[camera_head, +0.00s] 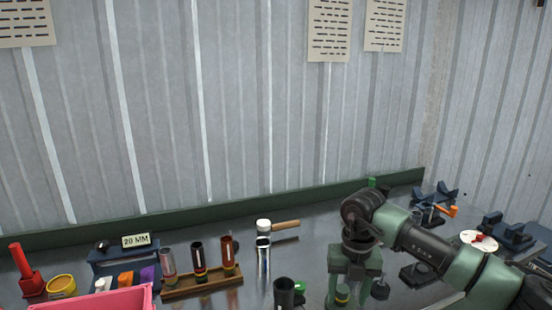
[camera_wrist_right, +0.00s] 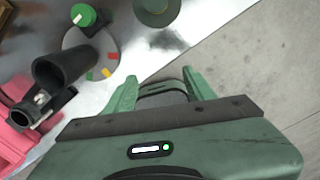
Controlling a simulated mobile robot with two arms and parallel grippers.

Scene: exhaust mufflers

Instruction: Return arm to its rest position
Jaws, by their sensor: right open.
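My right arm comes in from the right in the head view. Its green gripper (camera_head: 355,290) points down over the front of the metal table, right of a dark cylinder (camera_head: 284,293). My left gripper is in neither view.
A pink bin (camera_head: 100,300) stands at front left. A wooden rack (camera_head: 205,284) holds several tubes. A white-headed mallet (camera_head: 264,225) and blue fixtures (camera_head: 508,230) stand farther back. In the right wrist view, a green knob (camera_wrist_right: 83,15) sits near a round green part (camera_wrist_right: 157,7).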

